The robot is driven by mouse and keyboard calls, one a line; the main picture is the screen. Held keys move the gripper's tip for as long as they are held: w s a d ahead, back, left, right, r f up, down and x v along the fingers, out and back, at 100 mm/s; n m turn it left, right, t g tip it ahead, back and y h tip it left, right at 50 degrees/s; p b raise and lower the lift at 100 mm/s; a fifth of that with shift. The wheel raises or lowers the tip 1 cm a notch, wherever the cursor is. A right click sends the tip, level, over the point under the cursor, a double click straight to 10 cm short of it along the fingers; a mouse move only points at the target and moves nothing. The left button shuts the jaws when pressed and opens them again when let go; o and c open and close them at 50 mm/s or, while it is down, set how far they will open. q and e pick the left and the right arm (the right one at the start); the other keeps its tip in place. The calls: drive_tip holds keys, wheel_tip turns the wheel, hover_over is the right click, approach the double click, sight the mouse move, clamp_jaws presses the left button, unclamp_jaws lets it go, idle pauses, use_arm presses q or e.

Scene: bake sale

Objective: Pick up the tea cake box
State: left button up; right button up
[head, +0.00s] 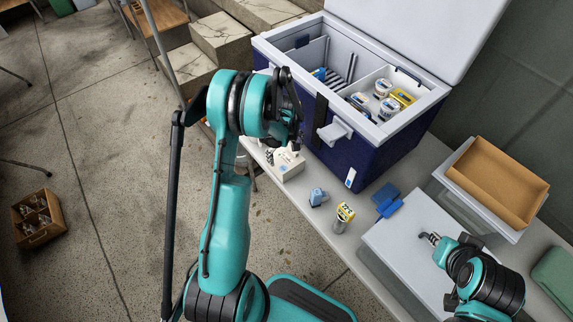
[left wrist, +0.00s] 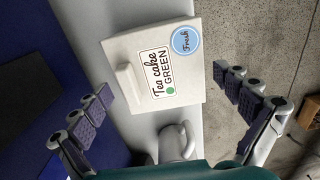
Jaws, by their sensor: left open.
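The tea cake box (head: 287,167) is a small white box on the grey counter, beside the blue cooler. In the left wrist view the tea cake box (left wrist: 190,82) carries a label reading "Tea cake GREEN" and a blue round "Fresh" sticker. A raised white part stands on its face. My left gripper (head: 292,128) is above the box and partly hides it. In the left wrist view my left gripper (left wrist: 162,82) is open and empty, with its fingers apart on either side of the box. My right arm's end (head: 432,239) is at lower right; its jaw state is unclear.
The open blue cooler (head: 355,165) stands close behind the box, with several tubs inside and a latch sticking out. A small blue-grey item (head: 318,197) and a yellow-labelled jar (head: 343,216) stand nearby. A brown-lined tray (head: 493,178) is at right.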

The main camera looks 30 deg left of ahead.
sight(285, 158)
use_arm(q)
wheel_tip(285, 158, down, 4)
drive_tip(key=shift+w+f+b, duration=0.1)
drive_tip(key=shift+f+b, duration=0.05)
drive_tip(key=shift+b, duration=0.65)
drive_tip(key=shift+c, duration=0.6)
drive_tip(key=c, duration=0.6)
drive_tip(key=shift+r, duration=0.3)
